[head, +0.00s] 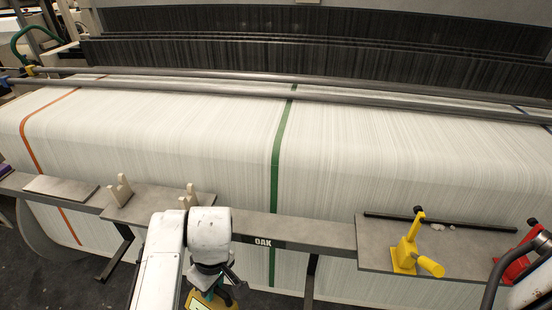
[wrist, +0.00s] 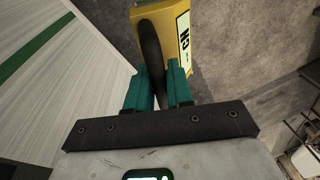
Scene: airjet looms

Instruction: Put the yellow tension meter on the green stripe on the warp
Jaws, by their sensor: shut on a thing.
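The yellow tension meter (wrist: 173,38) has a dark curved handle and a white label with dark letters. My gripper (wrist: 159,77) is shut on this handle with its teal fingers, and the meter hangs beyond the fingertips. In the head view the meter (head: 207,301) shows partly at the bottom edge, under my arm, in front of the loom's ledge. The green stripe (head: 281,135) runs down the white warp (head: 350,150) near the middle, right of and beyond my gripper. The stripe also shows at the upper left of the wrist view (wrist: 28,48).
A grey ledge marked OAK (head: 300,232) crosses in front of the warp. Pale holders (head: 120,190) stand on its left part. A right shelf (head: 378,236) carries a yellow tool (head: 406,252), a dark rod and a red tool (head: 515,262). An orange stripe (head: 30,145) lies far left.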

